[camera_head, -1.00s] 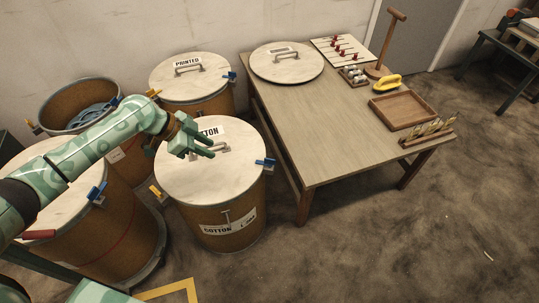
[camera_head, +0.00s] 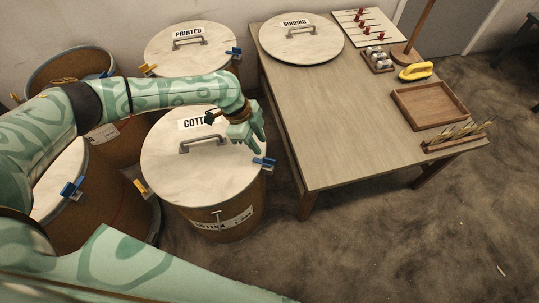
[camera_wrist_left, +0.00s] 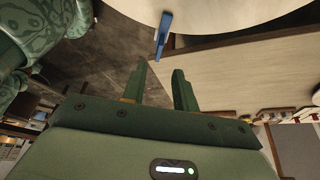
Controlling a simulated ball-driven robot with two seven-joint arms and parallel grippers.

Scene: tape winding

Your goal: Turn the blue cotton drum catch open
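The cotton drum (camera_head: 228,221) stands at the centre of the head view, its pale lid (camera_head: 178,174) on and labelled COTTON. Its blue catch (camera_head: 264,163) sits on the right rim; in the left wrist view the blue catch (camera_wrist_left: 162,36) shows just beyond the fingertips. A yellow catch (camera_head: 142,188) is on the left rim. My left gripper (camera_head: 257,146) is above the lid's right edge, close to the blue catch. In the left wrist view its two fingers (camera_wrist_left: 160,78) stand apart with nothing between them. My right gripper is not in view.
The table (camera_head: 330,130) stands right of the drum, with a round BINDING lid (camera_head: 301,45), a wooden tray (camera_head: 430,106) and a yellow-handled tool (camera_head: 415,71). The PRINTED drum (camera_head: 190,48) is behind, and other drums stand left. Open floor (camera_head: 400,240) lies at lower right.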

